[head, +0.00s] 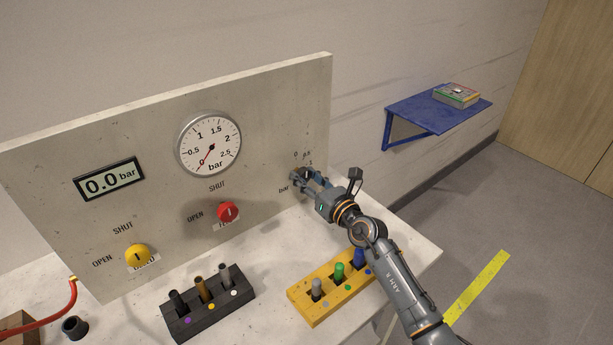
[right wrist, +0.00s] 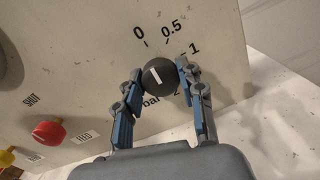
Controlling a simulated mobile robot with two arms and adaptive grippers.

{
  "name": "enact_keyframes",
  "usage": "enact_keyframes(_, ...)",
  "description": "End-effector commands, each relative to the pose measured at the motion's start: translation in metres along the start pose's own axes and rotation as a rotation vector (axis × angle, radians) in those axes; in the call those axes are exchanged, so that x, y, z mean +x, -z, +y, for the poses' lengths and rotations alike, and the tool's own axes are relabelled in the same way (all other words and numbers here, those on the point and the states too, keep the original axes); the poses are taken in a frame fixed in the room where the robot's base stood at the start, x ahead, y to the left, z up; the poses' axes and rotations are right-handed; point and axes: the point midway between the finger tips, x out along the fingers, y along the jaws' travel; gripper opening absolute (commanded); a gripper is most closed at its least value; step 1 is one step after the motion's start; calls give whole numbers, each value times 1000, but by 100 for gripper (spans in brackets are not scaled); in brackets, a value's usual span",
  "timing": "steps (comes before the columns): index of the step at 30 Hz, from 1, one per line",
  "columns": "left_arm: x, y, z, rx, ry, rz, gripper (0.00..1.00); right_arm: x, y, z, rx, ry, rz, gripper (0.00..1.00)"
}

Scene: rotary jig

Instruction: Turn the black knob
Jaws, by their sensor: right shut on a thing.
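The black knob (right wrist: 159,75) sits on the upright panel beside a printed scale with 0, 0.5, 1 and 2 and the word bar. Its white mark points toward the 0 in the right wrist view. My right gripper (right wrist: 158,82) has one finger on each side of the knob and is shut on it. In the head view the right gripper (head: 303,180) reaches the panel's right end and mostly hides the knob. The round gauge (head: 209,144) has its red needle at 0. The digital display (head: 109,179) reads 0.0 bar. My left gripper is not in view.
A red knob (head: 228,212) and a yellow knob (head: 137,256) are on the same panel. A black block (head: 208,318) and a yellow block (head: 311,308) with coloured pegs stand on the bench below. A blue shelf (head: 420,118) holds a small box (head: 456,97).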

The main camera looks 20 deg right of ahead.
Motion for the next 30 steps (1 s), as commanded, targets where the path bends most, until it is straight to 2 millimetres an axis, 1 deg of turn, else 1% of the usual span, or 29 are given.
enact_keyframes(1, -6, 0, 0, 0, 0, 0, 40, 0, -2, 0, 25, 1, 2, 7)
enact_keyframes(8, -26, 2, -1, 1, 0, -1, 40, 0, -4, 0, 190, 4, 9, 7)
enact_keyframes(15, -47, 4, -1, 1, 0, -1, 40, 0, -3, 0, 417, 5, 18, 7)
enact_keyframes(30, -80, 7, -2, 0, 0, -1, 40, 0, -2, -1, 892, 8, 34, 7)
